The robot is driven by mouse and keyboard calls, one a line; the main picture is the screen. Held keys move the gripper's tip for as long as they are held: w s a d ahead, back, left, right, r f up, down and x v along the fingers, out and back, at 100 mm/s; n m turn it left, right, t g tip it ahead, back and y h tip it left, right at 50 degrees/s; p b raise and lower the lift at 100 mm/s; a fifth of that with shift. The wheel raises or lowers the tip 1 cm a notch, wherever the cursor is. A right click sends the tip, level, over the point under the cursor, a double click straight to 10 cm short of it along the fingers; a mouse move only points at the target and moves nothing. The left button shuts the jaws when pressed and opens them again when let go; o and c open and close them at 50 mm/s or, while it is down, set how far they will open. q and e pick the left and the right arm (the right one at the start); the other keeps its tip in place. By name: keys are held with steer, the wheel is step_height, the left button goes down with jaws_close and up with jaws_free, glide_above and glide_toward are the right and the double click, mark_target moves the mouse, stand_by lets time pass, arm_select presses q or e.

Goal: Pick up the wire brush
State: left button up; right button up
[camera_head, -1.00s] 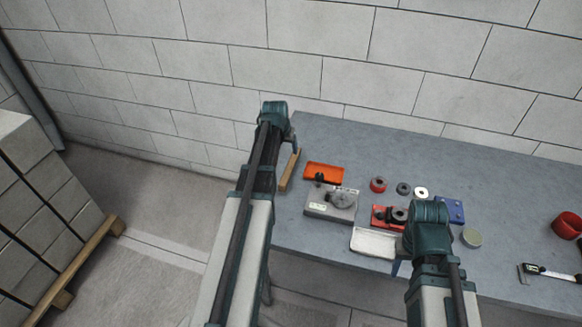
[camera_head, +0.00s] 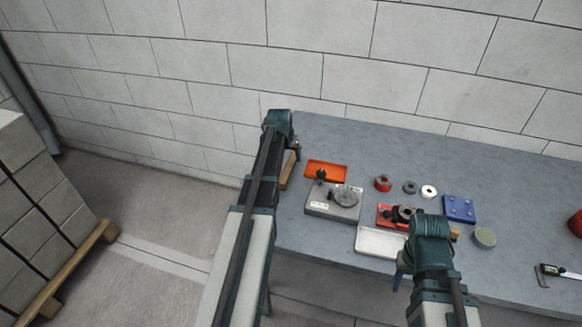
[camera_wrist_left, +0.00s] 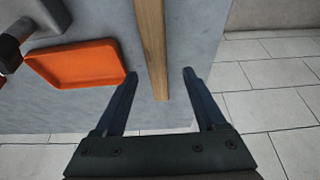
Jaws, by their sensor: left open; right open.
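A long wooden bar, which looks like the wire brush's handle (camera_head: 287,170), lies at the table's left edge. It also shows in the left wrist view (camera_wrist_left: 152,40), where its near end lies between the finger lines; no bristles are visible. My left gripper (camera_wrist_left: 160,73) is open, with one finger on each side of the bar and gaps on both sides. In the head view the left gripper (camera_head: 294,148) is partly hidden by its own arm and covers part of the bar. My right gripper (camera_head: 402,272) is open and empty by the table's front edge.
A grey gauge block (camera_head: 325,206), white tray (camera_head: 381,243), blue block (camera_head: 459,208) and several rings stand further right.

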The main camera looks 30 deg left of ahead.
mark_target(291, 162)
arm_select(q)
steer(key=b+x, duration=0.4)
steer(key=x, duration=0.1)
steer(key=shift+d+f, duration=0.1)
steer(key=shift+d, duration=0.1)
steer(key=shift+s, duration=0.1)
jaws_close()
